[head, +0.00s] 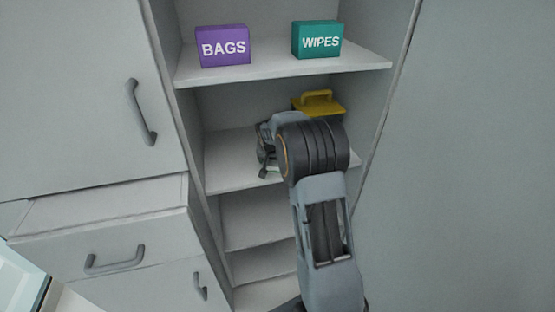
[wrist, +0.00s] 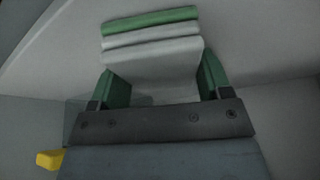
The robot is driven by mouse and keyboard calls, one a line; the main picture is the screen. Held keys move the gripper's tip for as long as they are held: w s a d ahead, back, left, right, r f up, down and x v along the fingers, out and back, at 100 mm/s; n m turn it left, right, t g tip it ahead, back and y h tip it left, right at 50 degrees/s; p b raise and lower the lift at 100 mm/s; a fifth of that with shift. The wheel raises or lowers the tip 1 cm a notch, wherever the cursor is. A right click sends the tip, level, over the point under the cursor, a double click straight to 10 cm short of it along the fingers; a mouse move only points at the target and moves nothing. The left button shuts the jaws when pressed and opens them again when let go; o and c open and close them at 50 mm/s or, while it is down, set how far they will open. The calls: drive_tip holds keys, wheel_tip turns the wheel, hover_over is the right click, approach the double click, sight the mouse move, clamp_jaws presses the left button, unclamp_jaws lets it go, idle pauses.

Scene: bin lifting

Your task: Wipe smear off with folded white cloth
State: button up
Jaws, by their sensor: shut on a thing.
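My gripper (head: 265,167) is inside the open cabinet, over the middle shelf, and mostly hidden behind my own arm in the head view. In the wrist view, its two green fingers (wrist: 160,82) are shut on the folded white cloth (wrist: 152,58) from both sides. The cloth shows stacked folds and a green band along its far edge. A pale shelf surface lies beyond it; I cannot tell if the cloth touches it. I see no smear in either view.
A yellow handled object (head: 318,103) stands right behind my arm. A purple BAGS box (head: 223,46) and teal WIPES box (head: 317,40) sit on the shelf above (head: 275,72). Cabinet walls close in on both sides. A drawer (head: 105,240) stands partly open at left.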

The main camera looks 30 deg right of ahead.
drive_tip(key=shift+w+a, duration=0.15)
drive_tip(key=shift+a, duration=0.8)
drive_tip(key=shift+w+d, duration=0.15)
drive_tip(key=shift+w, duration=0.4)
drive_tip(key=shift+w+d, duration=0.15)
drive_tip(key=shift+w, duration=0.4)
drive_tip(key=shift+s+d+f, duration=0.1)
drive_tip(key=shift+s+d, duration=0.15)
drive_tip(key=shift+d, duration=0.75)
drive_tip(key=shift+s+d, duration=0.2)
drive_tip(key=shift+d, duration=0.75)
drive_tip(key=shift+s+d+p, duration=0.2)
drive_tip(key=shift+s+d, duration=0.05)
drive_tip(key=shift+d, duration=1)
drive_tip(key=shift+s+d+p, duration=0.15)
drive_tip(key=shift+s+d, duration=0.05)
drive_tip(key=shift+d, duration=1.05)
drive_tip(key=shift+s+d+p, duration=0.2)
drive_tip(key=shift+s+d, duration=0.05)
drive_tip(key=shift+d, duration=1)
drive_tip(key=shift+a, duration=0.15)
